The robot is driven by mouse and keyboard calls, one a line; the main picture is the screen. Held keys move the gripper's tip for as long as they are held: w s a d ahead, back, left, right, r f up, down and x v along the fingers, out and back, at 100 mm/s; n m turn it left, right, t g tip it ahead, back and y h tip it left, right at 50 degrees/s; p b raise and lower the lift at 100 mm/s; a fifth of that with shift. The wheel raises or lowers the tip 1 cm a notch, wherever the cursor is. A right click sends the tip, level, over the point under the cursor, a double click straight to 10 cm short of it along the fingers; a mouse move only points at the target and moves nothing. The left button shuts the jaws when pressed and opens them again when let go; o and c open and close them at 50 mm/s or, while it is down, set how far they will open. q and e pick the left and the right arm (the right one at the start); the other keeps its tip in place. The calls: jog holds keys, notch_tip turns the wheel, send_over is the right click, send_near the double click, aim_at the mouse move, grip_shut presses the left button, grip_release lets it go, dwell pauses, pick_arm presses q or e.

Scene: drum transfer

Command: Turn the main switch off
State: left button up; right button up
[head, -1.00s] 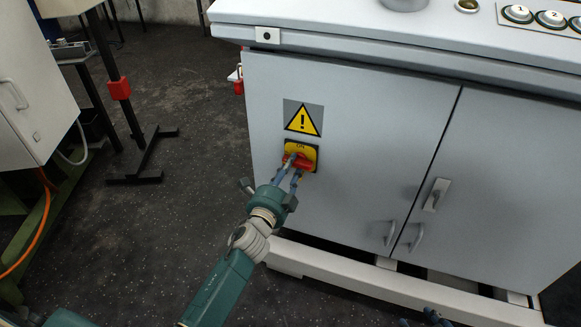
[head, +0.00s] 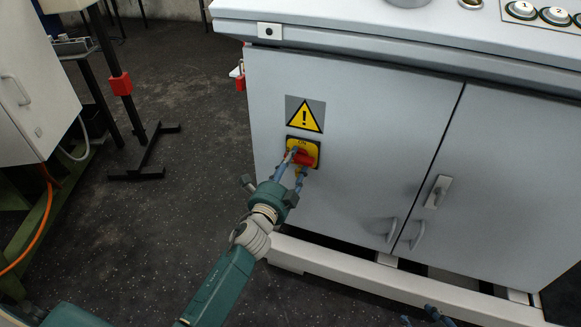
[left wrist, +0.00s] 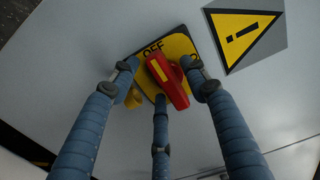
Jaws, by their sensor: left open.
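The main switch is a red handle (head: 305,158) on a yellow plate (head: 293,143), set in the grey cabinet's left door. In the left wrist view, the red handle (left wrist: 172,84) lies slanted, its yellow-marked end close to the word OFF on the plate (left wrist: 181,45). ON is partly covered at the right. My left gripper (head: 298,164) is open at the switch, with its blue fingers around the handle; it also shows in the left wrist view (left wrist: 161,80). Whether they touch it is unclear. My right gripper (head: 432,316) shows only partly at the bottom edge, its state unclear.
A yellow warning triangle (head: 304,116) is above the switch. The cabinet (head: 370,150) has door handles (head: 437,191) to the right and a pale base rail (head: 350,277) below. A black stand (head: 140,150) is at the left, with open dark floor between.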

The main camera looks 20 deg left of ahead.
pick_arm(q)
jog(key=s, duration=1.2)
jog(key=shift+a, duration=0.2)
